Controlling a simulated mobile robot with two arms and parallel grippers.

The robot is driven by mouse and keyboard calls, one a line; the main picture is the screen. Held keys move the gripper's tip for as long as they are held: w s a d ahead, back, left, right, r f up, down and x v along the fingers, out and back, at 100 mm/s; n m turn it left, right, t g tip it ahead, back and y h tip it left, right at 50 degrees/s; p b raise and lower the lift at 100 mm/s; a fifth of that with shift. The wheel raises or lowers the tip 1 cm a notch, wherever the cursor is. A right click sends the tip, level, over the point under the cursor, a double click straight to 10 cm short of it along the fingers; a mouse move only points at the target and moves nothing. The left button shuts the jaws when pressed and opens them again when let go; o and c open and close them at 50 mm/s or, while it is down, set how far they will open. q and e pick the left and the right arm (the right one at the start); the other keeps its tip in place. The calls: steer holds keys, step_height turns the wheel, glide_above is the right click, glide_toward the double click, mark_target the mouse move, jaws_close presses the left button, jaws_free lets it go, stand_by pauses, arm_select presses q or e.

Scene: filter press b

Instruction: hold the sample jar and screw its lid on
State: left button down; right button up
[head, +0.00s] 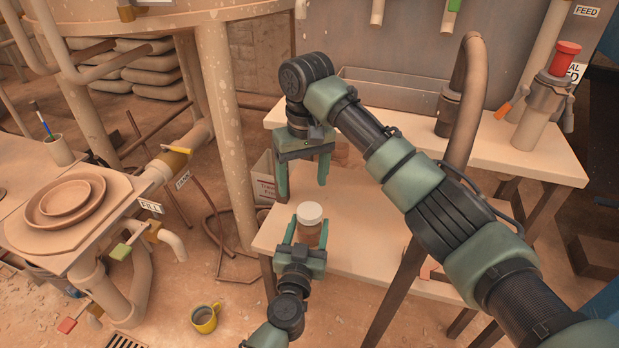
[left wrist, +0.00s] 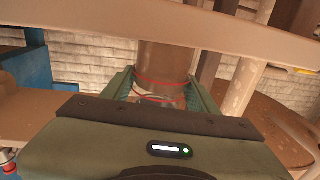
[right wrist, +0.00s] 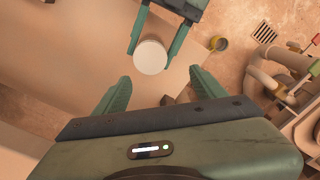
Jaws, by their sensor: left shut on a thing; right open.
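The sample jar (head: 309,236) is a small brownish jar, upright, with a round white lid (head: 310,212) sitting on its top. I cannot tell whether the lid is threaded tight. My left gripper (head: 308,234) is shut around the jar from the front. In the right wrist view the lid (right wrist: 150,57) hides the jar beneath it, between the left gripper's fingers. My right gripper (head: 303,178) is open and empty, pointing down above the lid and apart from it. Its fingers show in the right wrist view (right wrist: 160,90), spread wider than the lid.
The low bench (head: 375,250) lies behind and right of the jar and is mostly clear. A higher bench (head: 530,155) carries a red-topped fitting (head: 565,55). A thick post (head: 228,130) stands left. A yellow mug (head: 205,318) is on the floor.

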mark_target(309, 210)
steer(key=n, duration=0.4)
steer(key=shift+d+n, duration=0.3)
steer(key=shift+d, duration=0.05)
steer(key=n, duration=0.5)
steer(key=shift+d+r, duration=0.1)
steer(key=shift+d, duration=0.3)
steer(key=shift+f, duration=4.05)
steer(key=c, duration=1.5)
steer(key=m, duration=0.5)
steer(key=shift+a, duration=0.1)
steer(key=o, duration=1.6)
steer(key=shift+o, duration=0.2)
